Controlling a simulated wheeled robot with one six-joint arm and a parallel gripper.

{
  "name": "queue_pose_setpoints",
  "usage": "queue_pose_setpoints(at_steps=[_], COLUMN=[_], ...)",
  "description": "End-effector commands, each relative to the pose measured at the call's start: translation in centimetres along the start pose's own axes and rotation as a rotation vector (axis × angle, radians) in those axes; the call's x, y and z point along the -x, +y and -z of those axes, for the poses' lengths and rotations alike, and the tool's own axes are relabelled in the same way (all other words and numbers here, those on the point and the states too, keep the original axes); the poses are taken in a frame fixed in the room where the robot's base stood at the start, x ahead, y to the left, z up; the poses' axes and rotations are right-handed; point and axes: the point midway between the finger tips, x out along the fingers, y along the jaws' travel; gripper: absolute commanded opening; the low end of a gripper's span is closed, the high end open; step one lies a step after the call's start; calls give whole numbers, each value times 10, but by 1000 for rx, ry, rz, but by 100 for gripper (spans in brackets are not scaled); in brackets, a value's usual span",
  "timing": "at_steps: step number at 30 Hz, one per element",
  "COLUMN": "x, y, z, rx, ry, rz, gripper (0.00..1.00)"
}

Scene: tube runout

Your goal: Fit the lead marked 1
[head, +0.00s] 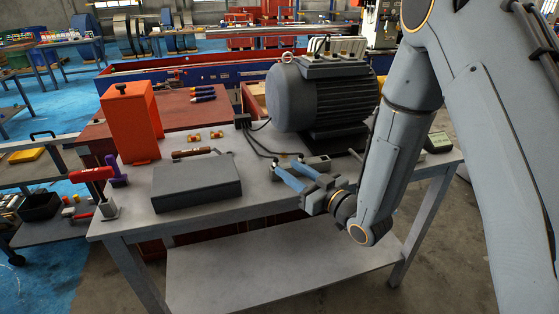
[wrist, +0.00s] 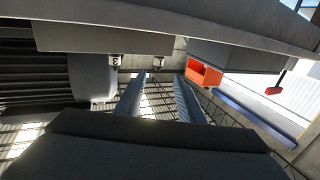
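In the head view, several dark leads (head: 258,146) run from a small dark block (head: 242,121) beside the grey motor (head: 325,92) down to the bench. The number 1 cannot be read on any of them. My gripper (head: 288,167) is over the bench's front part, in front of the motor and near the lead ends. A small grey block (head: 317,163) lies just behind its fingers. In the wrist view my gripper (wrist: 158,84) has its two fingers apart with nothing seen between them. Two small pale fittings with dark rings (wrist: 115,63) show beyond the fingertips; their marks are unreadable.
A flat grey box (head: 196,183) lies left of my gripper on the bench (head: 255,205). A meter (head: 438,142) sits at the right end. The front right bench edge is clear.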

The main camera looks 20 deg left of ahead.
Motion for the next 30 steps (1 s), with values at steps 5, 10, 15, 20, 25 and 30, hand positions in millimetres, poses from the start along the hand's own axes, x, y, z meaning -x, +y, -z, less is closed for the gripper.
queue_pose_setpoints(at_steps=[5, 10, 15, 20, 25, 30], x=[-17, -32, -57, -74, -77, -76], y=[-1, 2, 4, 3, 4, 4], z=[1, 0, -2, -4, -4, -4], rx=[1, 1, 0, 0, 0, 0], ry=[0, 1, 1, -1, 0, 0], rz=[2, -1, 0, 2, 0, 0], gripper=[35, 35, 35, 35, 35, 23])
